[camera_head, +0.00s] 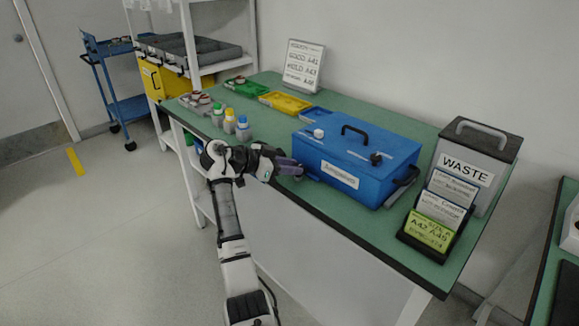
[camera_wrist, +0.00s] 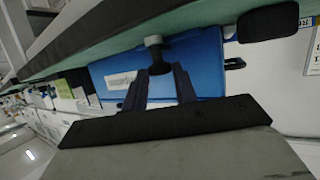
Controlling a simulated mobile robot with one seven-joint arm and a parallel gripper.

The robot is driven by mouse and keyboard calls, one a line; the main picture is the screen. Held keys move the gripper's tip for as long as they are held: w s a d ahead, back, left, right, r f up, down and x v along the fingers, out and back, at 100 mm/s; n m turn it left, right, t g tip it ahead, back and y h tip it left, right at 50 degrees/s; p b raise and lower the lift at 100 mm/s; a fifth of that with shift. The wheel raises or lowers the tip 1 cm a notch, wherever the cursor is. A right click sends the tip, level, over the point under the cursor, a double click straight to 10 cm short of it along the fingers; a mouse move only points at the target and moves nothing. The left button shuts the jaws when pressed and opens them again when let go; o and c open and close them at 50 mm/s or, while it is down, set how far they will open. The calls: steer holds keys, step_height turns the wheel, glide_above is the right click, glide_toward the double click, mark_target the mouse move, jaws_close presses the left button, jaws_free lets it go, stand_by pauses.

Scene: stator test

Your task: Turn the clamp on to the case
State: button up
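The blue case (camera_head: 355,158) stands closed on the green table, with a black handle on its lid and a white label on its front. In the wrist view the case (camera_wrist: 205,55) fills the middle. A small clamp-like part with a pale round end and dark body (camera_wrist: 157,65) shows between my fingertips against the case; I cannot tell whether they touch it. My gripper (camera_head: 298,167) is at the case's front left corner, just above the table. In the wrist view my gripper (camera_wrist: 160,72) has its two dark fingers apart. The lid carries a white knob (camera_head: 318,133) and a black knob (camera_head: 376,158).
The green table (camera_head: 260,125) holds small bottles (camera_head: 229,121), a green tray (camera_head: 246,88), a yellow tray (camera_head: 285,102) and a sign (camera_head: 303,66). A waste bin (camera_head: 467,160) and a card holder (camera_head: 437,216) stand right of the case. The front strip of the table is clear.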

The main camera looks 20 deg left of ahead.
steer(key=o, duration=0.4)
steer(key=shift+c, duration=0.2)
steer(key=b+v, duration=0.2)
steer(key=v, duration=1.1)
steer(key=shift+s+a+r, duration=0.15)
steer(key=shift+a+r, duration=0.05)
steer(key=shift+a, duration=0.1)
